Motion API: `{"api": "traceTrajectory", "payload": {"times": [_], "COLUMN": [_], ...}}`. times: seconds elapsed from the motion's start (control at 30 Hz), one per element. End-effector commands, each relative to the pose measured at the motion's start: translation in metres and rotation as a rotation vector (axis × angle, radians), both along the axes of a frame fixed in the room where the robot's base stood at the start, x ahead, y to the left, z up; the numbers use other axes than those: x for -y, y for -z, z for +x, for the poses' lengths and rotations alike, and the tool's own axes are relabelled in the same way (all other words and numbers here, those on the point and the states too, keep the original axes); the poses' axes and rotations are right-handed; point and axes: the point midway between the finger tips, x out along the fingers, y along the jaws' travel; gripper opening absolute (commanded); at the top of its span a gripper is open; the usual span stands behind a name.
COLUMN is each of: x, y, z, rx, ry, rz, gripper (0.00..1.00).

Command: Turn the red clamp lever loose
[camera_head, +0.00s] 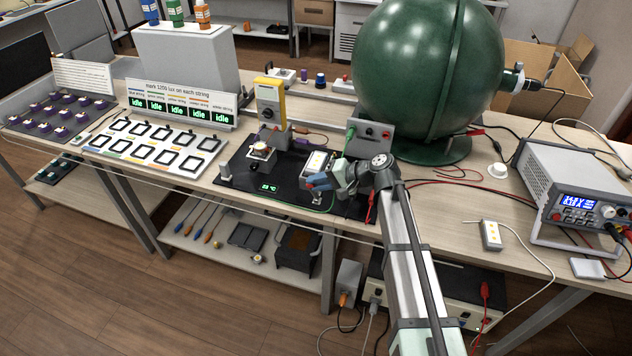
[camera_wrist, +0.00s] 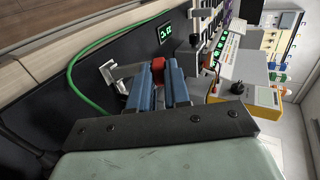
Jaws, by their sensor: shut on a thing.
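The red clamp lever (camera_wrist: 158,68) shows as a small red end between the blue fingertips in the wrist view. My gripper (camera_wrist: 160,84) is shut on it; the same gripper (camera_head: 318,184) shows in the head view over the right part of the black mat. The fingers hide most of the lever, and I cannot make it out in the head view. A grey metal bracket (camera_wrist: 110,73) lies beside the lever in the wrist view. How far the lever is turned cannot be told.
The black mat (camera_head: 236,183) carries a small fixture (camera_head: 260,152) and a green display (camera_head: 268,188). A green cable (camera_wrist: 84,52) runs close by my gripper. A yellow meter (camera_head: 270,100), a grey box (camera_head: 372,136) and the big green sphere (camera_head: 420,70) stand behind.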

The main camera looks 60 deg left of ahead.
Motion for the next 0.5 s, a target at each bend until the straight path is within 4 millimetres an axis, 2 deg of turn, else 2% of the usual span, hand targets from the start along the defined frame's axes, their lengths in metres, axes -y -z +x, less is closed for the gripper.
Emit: {"api": "traceTrajectory", "payload": {"times": [0.43,0.47,0.5], "x": [-0.0001,0.0,0.0], "y": [-0.0005,-0.0004,-0.0004], "z": [0.001,0.001,0.001], "rx": [-0.007,-0.007,-0.007], "ry": [0.001,0.001,0.001], "rz": [0.008,0.008,0.007], "gripper": [0.0,0.2,0.23]}}
